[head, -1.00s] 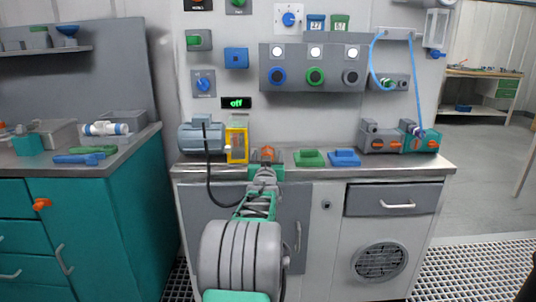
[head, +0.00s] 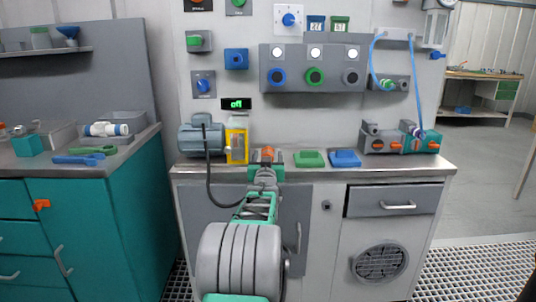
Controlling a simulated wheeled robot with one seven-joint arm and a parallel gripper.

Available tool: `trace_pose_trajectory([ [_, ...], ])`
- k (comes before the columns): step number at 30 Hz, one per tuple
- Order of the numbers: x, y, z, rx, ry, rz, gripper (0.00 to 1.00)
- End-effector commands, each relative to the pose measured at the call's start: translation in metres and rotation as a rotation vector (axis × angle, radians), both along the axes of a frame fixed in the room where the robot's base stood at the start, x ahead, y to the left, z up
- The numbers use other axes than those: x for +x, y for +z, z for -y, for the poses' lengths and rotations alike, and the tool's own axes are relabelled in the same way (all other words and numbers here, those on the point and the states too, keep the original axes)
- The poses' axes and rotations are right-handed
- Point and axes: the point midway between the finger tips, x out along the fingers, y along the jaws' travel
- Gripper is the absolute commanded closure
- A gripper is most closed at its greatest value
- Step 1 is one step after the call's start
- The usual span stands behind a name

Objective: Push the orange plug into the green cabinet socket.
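An orange piece (head: 267,153), which looks like the orange plug, shows at the far end of my arm, at the bench top's height. My gripper (head: 266,160) is there, seen from behind and small. I cannot tell whether its fingers are closed on the orange piece or only near it. A green-ringed round socket (head: 315,76) is in the middle of the grey wall panel (head: 340,86), above and to the right of my gripper and well apart from it. A blue-ringed socket (head: 277,76) and a grey one (head: 351,76) flank it.
A grey motor (head: 203,138) and yellow-framed unit (head: 237,146) stand left of my gripper. Green (head: 309,159) and blue (head: 345,158) trays lie to its right. Grey and teal valve blocks (head: 400,142) stand farther right. Blue hoses (head: 417,80) hang at the panel's right.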

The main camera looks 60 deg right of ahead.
Motion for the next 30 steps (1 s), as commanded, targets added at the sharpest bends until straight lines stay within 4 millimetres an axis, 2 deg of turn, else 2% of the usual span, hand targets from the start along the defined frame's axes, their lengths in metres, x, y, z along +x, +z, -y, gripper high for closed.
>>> trace_pose_trajectory([
  [2,0.0,-0.0001,0.0,0.0,0.0,0.0,0.43],
  [22,-0.0001,-0.0003,0.0001,0.0,0.0,0.0,0.98],
  [30,-0.0001,-0.0003,0.0001,0.0,0.0,0.0,1.0],
])
